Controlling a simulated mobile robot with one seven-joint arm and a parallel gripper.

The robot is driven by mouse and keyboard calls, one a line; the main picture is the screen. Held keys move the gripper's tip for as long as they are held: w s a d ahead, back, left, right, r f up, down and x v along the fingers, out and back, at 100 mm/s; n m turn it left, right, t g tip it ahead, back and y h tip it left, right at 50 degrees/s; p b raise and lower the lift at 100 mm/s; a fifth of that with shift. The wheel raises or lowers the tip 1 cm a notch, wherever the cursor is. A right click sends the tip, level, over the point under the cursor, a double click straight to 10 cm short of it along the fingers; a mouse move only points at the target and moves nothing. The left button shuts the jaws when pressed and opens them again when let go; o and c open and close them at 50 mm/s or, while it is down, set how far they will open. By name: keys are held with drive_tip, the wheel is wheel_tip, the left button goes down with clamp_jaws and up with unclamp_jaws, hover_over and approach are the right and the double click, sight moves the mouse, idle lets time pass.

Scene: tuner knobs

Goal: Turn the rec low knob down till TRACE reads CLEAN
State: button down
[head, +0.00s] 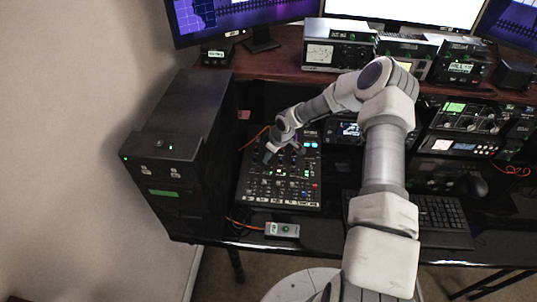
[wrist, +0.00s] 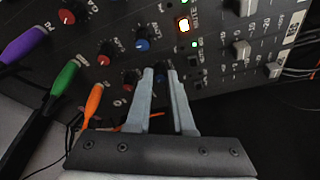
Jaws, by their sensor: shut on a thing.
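The mixer panel (head: 255,190) lies on the desk in the head view, and its dark face with several knobs fills the top of the wrist view (wrist: 210,60). My gripper (head: 283,152) is over the upper part of the panel. In the wrist view my gripper (wrist: 161,76) is shut on a small dark knob (wrist: 161,73) with a bluish top, mostly hidden between the fingers. A red-capped knob (wrist: 131,77) is just left of the fingers. I cannot make out a TRACE reading.
Purple (wrist: 24,45), green (wrist: 65,78) and orange (wrist: 94,98) plugs stand at the left in the wrist view. Sliders (wrist: 242,50) are to the right. A black cabinet (head: 165,150) stands left of the panel, and a small grey box (head: 282,230) sits in front.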

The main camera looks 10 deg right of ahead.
drive_tip(key=shift+n, duration=0.3)
idle(0.4)
drive_tip(key=c, duration=0.8)
unclamp_jaws()
drive_tip(key=shift+r, duration=0.1)
drive_tip(key=v, duration=1.7)
drive_tip(key=shift+d, duration=0.15)
drive_tip(key=shift+w+r, duration=0.1)
